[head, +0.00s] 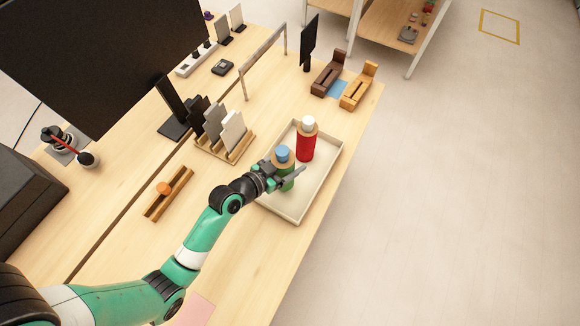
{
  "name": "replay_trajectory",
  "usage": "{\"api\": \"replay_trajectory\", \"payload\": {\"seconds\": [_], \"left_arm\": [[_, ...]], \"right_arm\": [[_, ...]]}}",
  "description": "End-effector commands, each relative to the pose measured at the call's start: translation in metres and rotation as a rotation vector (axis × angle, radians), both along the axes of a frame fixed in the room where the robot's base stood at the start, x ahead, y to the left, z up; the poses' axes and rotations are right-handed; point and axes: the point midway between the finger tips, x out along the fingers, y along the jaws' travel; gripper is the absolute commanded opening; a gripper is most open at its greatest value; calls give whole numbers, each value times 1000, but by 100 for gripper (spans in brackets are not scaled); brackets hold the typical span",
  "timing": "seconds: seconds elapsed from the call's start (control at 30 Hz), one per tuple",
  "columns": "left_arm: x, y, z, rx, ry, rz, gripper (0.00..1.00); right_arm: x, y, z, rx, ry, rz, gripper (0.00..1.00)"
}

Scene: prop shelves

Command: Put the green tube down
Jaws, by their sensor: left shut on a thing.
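The green tube (287,184) has a blue cap and stands upright at or just above the pale tray (292,218). I cannot tell whether its base touches the tray floor. My left gripper (284,177) reaches in from the lower left and is shut on the green tube, hiding part of its body. A red tube (306,149) with a white cap stands upright in the tray, just behind and to the right of the green one. My right gripper is not in view.
A wooden rack (226,150) with upright plates stands left of the tray. A wooden rail piece (168,194) lies nearer left. Two brown holders (329,78) and (358,88) stand behind the tray. The near part of the tray and the table in front are clear.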

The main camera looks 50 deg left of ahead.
Motion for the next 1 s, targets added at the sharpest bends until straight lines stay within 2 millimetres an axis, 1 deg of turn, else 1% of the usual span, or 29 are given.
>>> {"api": "replay_trajectory", "payload": {"seconds": [0.03, 0.1, 0.17, 0.23, 0.43, 0.57, 0.6, 0.7, 0.9, 1.0], "left_arm": [[3, 1, -10, 0, 0, 0, 2], [2, 1, -24, -2, 1, 1, 2], [2, 1, -31, -1, 0, 1, 2], [2, 1, -33, -1, -2, 0, 2], [2, 1, -32, 0, -2, 0, 2], [2, 1, -37, 0, -2, 0, 2], [2, 1, -36, -1, 0, 0, 85], [1, 1, -36, -1, 1, 0, 100], [1, 1, -35, -1, 1, 0, 100], [1, 1, -29, -1, 0, 0, 100]], "right_arm": [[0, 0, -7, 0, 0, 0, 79], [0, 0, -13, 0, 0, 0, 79], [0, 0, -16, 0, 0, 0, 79], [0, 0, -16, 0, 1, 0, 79], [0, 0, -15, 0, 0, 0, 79], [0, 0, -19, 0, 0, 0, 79], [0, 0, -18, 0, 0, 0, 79], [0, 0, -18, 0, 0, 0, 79], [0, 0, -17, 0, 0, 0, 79], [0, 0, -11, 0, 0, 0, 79]]}}
